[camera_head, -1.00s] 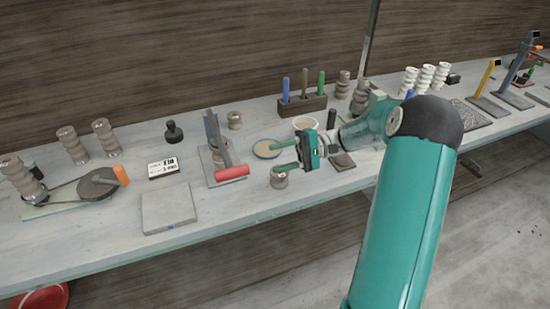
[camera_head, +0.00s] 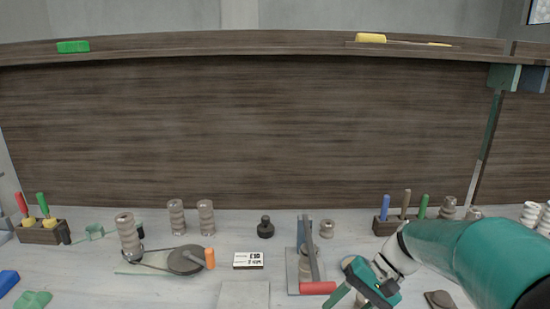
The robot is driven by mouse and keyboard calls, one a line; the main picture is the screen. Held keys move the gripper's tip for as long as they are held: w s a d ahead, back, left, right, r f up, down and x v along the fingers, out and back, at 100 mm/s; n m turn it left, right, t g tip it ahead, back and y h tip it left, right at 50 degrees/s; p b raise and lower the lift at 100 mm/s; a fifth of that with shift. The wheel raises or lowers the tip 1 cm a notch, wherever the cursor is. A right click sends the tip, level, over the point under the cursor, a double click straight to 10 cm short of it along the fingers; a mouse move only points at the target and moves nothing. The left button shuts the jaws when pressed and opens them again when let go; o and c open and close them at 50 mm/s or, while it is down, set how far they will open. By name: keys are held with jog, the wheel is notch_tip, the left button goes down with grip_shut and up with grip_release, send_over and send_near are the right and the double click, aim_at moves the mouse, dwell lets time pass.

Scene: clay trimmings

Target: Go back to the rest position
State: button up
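My gripper (camera_head: 348,300) is at the bottom of the view, right of centre, with its fingers pointing down and left. The two green fingers stand apart with nothing seen between them, though their tips run close to the lower picture edge. My teal arm comes in from the right edge. The gripper is just right of the red-handled tool (camera_head: 317,288) on its grey plate, over the workbench (camera_head: 190,292). What lies under the gripper is hidden or outside the picture.
A tool block (camera_head: 385,227) with blue, brown and green handles stands behind my gripper. Left are a black-knobbed weight (camera_head: 265,228), a white label card (camera_head: 248,261), a grey disc with belt (camera_head: 185,260) and ribbed insulators (camera_head: 176,217). A dark wooden back panel (camera_head: 240,130) rises behind.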

jog(key=s+r+n+t+h, duration=0.1)
jog(key=s+r+t+h, duration=0.1)
jog(key=s, duration=0.4)
jog(key=s+d+r+n+t+h, duration=0.1)
jog(key=s+r+t+h, duration=0.2)
jog(key=s+t+h, duration=0.2)
jog(key=shift+s+r+n+h, duration=0.35)
jog(key=shift+s+h, duration=0.25)
jog(key=shift+s, duration=0.1)
jog(key=shift+d, duration=0.1)
jog(key=shift+c, duration=0.2)
